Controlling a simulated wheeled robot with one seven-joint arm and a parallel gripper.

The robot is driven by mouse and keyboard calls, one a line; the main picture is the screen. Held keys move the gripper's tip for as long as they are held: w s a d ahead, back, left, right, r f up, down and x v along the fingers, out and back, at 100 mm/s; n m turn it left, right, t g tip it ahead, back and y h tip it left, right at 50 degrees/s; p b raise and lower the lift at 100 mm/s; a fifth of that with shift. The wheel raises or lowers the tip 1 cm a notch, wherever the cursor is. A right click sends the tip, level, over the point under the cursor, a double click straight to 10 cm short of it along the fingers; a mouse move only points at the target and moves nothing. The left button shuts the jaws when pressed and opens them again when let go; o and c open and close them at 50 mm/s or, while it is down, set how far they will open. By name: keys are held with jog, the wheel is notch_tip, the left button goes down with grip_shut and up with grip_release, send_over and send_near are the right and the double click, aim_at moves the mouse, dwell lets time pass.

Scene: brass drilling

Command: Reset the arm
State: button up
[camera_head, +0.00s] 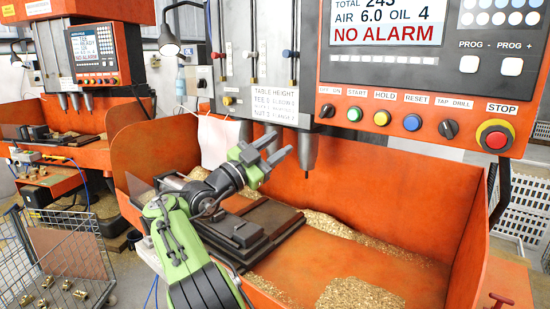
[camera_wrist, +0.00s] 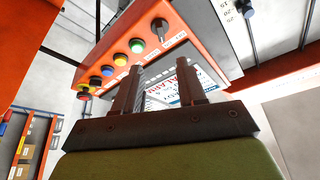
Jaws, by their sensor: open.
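My arm reaches up from the bottom of the head view, green and black, in front of the orange drilling machine (camera_head: 390,190). My gripper (camera_head: 279,148) is raised above the dark fixture (camera_head: 245,232) and in front of the drill spindles (camera_head: 308,150). Its two fingers stand apart with nothing between them. In the wrist view my gripper (camera_wrist: 160,80) also shows two separate dark fingers. Beyond them is the control panel (camera_wrist: 135,50) with its coloured buttons. In the head view the panel's screen (camera_head: 385,20) reads NO ALARM.
Orange tray walls (camera_head: 470,225) surround the fixture, and brass chips (camera_head: 360,293) lie in the tray. A wire cart (camera_head: 55,260) with brass parts stands at lower left. A second orange machine (camera_head: 85,120) stands behind it. A lamp (camera_head: 170,42) hangs at upper left.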

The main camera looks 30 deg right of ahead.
jog(key=shift+r, duration=0.1)
dwell(0.4)
jog(key=s+d+f+n+t+y, duration=0.1)
jog(key=s+f+n+t+y, duration=0.4)
jog(key=n+y, duration=0.55)
jog(key=s+a+f+n+y, duration=0.3)
jog(key=s+a+f, duration=0.3)
jog(key=s, duration=0.3)
jog(key=s+a+f+n+g+y, duration=0.1)
jog(key=s+a+f+n+y, duration=0.3)
jog(key=s+a, duration=0.4)
jog(key=s+a+f+n+g+y, duration=0.1)
jog(key=s+a+f+n+y, duration=0.3)
jog(key=s+a+f, duration=0.3)
jog(key=s+f+n, duration=0.1)
jog(key=s, duration=0.2)
jog(key=shift+a+f, duration=0.2)
jog(key=shift+f, duration=0.1)
jog(key=shift+s+n, duration=0.15)
jog(key=shift+n, duration=0.1)
